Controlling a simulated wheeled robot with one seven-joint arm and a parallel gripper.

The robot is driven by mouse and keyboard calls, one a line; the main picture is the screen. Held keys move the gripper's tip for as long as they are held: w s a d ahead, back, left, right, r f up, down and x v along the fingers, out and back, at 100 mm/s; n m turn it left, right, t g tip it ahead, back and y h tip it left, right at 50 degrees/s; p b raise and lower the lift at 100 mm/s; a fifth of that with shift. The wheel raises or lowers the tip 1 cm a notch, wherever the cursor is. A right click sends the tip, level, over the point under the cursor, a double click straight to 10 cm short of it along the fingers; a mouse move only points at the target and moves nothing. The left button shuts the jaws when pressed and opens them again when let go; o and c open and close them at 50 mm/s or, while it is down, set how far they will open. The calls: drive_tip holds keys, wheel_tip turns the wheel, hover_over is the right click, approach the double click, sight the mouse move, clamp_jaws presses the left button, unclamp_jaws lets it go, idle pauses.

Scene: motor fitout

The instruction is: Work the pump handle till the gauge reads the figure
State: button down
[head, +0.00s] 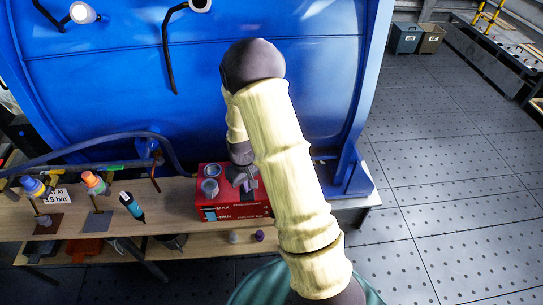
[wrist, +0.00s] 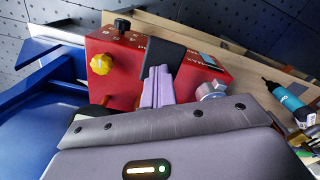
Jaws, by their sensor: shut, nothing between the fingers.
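A red box (head: 220,210) with MAX and MIN marks stands on the wooden bench in the head view, partly hidden by my arm. In the wrist view the red box (wrist: 205,72) shows a yellow knob (wrist: 100,64), a black knob (wrist: 122,25) and a silver cap (wrist: 211,90). My gripper (wrist: 158,80) is shut and empty, its purple fingers pressed together in front of a dark flat part (wrist: 165,57) on the box. I cannot tell whether this part is the pump handle, or whether the fingers touch it. No gauge face can be read.
A large blue tank (head: 130,75) fills the space behind the bench (head: 180,200). A partly hidden sign (head: 62,196) ends in "5 bar".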

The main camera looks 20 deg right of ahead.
drive_tip(key=f, duration=0.1)
drive_tip(key=f+b, duration=0.1)
drive_tip(key=shift+w+f+b, duration=0.25)
drive_tip(key=shift+f+b, duration=0.05)
drive_tip(key=shift+f, duration=0.1)
drive_tip(key=r+p, duration=0.4)
drive_tip(key=r, duration=0.1)
drive_tip(key=s+r+p, duration=0.1)
drive_tip(key=r+p, duration=0.1)
drive_tip(key=r, duration=0.1)
drive_tip(key=shift+a+r, duration=0.1)
drive_tip(key=shift+r, duration=0.1)
idle(0.6)
drive_tip(key=f+b, duration=0.3)
drive_tip(key=f, duration=0.2)
drive_tip(key=w+f+b, duration=0.1)
drive_tip(key=f+b, duration=0.1)
drive_tip(key=shift+f+b, duration=0.3)
drive_tip(key=shift+f, duration=0.1)
drive_tip(key=r+p, duration=0.4)
drive_tip(key=r, duration=0.1)
drive_tip(key=s+r+p, duration=0.1)
drive_tip(key=r, duration=0.2)
drive_tip(key=shift+p, duration=0.4)
drive_tip(key=shift+f, duration=0.15)
idle(0.4)
